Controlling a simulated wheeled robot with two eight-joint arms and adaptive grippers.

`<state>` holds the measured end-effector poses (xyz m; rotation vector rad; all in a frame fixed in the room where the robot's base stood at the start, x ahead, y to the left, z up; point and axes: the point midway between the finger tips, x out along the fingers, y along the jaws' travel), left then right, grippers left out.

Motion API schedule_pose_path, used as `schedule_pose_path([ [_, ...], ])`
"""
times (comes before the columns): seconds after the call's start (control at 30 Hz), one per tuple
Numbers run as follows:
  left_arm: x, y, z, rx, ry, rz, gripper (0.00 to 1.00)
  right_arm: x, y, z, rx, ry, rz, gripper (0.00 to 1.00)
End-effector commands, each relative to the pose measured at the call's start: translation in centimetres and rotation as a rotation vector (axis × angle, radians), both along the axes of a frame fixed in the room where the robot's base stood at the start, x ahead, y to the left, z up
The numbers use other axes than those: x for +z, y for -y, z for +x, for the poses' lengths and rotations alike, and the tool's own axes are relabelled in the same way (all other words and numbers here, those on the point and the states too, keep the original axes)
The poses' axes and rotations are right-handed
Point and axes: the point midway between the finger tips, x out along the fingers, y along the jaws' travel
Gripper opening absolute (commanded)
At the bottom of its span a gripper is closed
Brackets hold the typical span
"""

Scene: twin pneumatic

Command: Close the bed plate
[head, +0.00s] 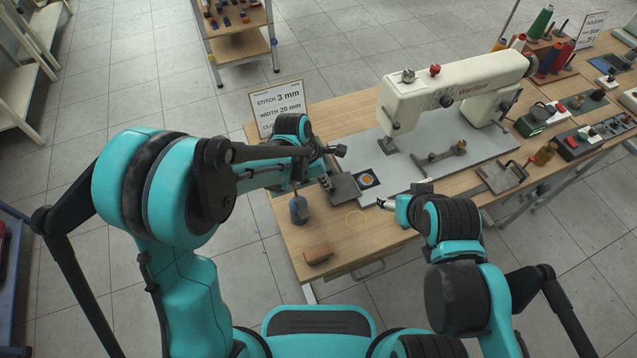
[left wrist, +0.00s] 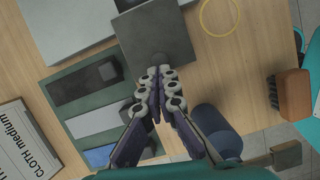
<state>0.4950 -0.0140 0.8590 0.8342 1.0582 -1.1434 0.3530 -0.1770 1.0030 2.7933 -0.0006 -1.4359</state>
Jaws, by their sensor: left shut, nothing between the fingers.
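The bed plate is a dark grey square (head: 345,187) at the left end of the sewing machine's pale grey bed (head: 410,158). Beside it, to its right, a dark square opening (head: 368,179) with an orange-gold round part shows uncovered. My left gripper (head: 326,181) is at the plate's left side. In the left wrist view its fingers (left wrist: 160,82) are together and empty, with the tips at or just over the near edge of the plate (left wrist: 158,40); I cannot tell if they touch. My right gripper (head: 384,203) is right of the plate, near the bed's front edge; its jaw opening is too small to tell.
The white sewing machine (head: 460,88) stands over the bed. A blue bottle (head: 298,212), a brown brush (head: 318,254) and a yellow ring (head: 356,219) lie near the front left. A green tray (left wrist: 95,105) and a sign (head: 277,102) are close to my left arm.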

Motion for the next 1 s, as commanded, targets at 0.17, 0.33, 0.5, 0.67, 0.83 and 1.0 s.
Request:
schedule_pose_path([
  [0.17, -0.1, 4.5, 1.8, -0.005, 0.001, 0.000, 0.00, -0.2, 0.0, 0.0, 0.000, 0.000, 0.000, 0.62],
  [0.33, 0.0, 7.0, 2.9, -0.003, 0.001, 0.001, 0.00, -0.2, 0.0, 0.0, 0.000, 0.000, 0.000, 0.62],
  [0.5, 0.0, 7.6, 3.1, 0.000, 0.001, 0.000, 0.00, -0.2, 0.0, 0.0, 0.000, 0.000, 0.000, 0.62],
  [0.67, 0.0, 7.6, 3.1, 0.000, 0.000, 0.000, 0.00, -0.2, 0.0, 0.0, 0.000, 0.000, 0.000, 0.62],
  [0.83, 0.0, 7.3, 3.1, 0.000, 0.000, 0.000, 0.00, -0.1, 0.0, 0.0, 0.000, 0.000, 0.000, 0.62],
  [1.0, 0.5, 5.1, 3.6, 0.000, 0.001, 0.000, 0.00, 0.0, 0.0, 0.0, 0.000, 0.000, 0.000, 0.62],
])
